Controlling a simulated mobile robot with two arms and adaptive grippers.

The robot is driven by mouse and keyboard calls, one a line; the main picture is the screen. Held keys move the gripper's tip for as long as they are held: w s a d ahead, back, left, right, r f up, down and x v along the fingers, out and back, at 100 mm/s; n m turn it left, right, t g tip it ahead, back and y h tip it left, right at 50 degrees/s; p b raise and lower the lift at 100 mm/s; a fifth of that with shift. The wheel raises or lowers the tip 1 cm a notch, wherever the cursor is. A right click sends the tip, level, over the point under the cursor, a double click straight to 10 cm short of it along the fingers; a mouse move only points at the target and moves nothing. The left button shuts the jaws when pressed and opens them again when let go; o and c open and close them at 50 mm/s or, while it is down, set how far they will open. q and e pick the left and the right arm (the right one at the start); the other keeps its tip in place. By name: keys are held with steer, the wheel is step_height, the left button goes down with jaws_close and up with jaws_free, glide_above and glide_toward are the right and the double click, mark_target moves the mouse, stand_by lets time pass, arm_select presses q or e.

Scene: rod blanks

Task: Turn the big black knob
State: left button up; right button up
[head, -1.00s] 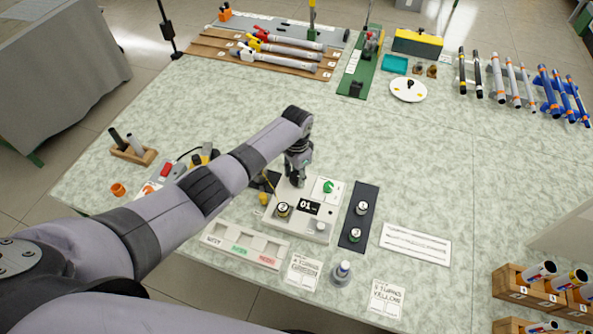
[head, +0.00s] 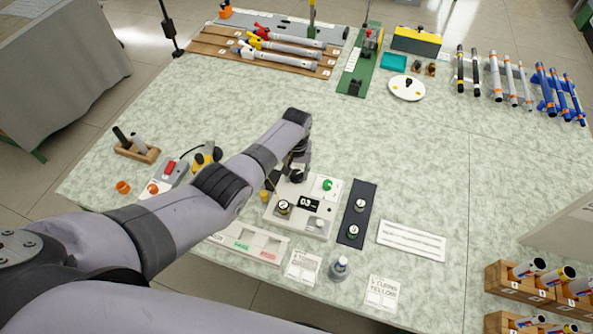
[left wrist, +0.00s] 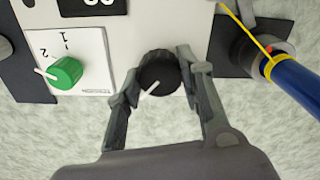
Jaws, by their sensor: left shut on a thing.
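The big black knob (left wrist: 158,72) with a white pointer line sits on a white panel (left wrist: 165,25) in the left wrist view. My left gripper (left wrist: 157,80) is shut on the knob, one finger on each side. In the head view my left gripper (head: 298,174) is over the back left of the panel (head: 272,214), and its fingers largely hide the knob. A dark display (head: 309,204) on the panel shows light digits, apparently 03. My right gripper is not in view.
A green knob (left wrist: 66,72) with a numbered scale is beside the black knob. A blue cylinder with a yellow band (left wrist: 296,82) lies close to my gripper's other side. A dark strip with two round pieces (head: 347,238) is right of the panel. The middle table is clear.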

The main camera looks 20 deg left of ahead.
mark_target(296, 173)
arm_select(q)
steer(key=shift+n, duration=0.8)
steer(key=shift+w, duration=0.1)
steer(key=o, duration=1.2)
steer(key=shift+c, duration=0.2)
steer(key=shift+r, duration=0.1)
step_height(296, 173, up, 12)
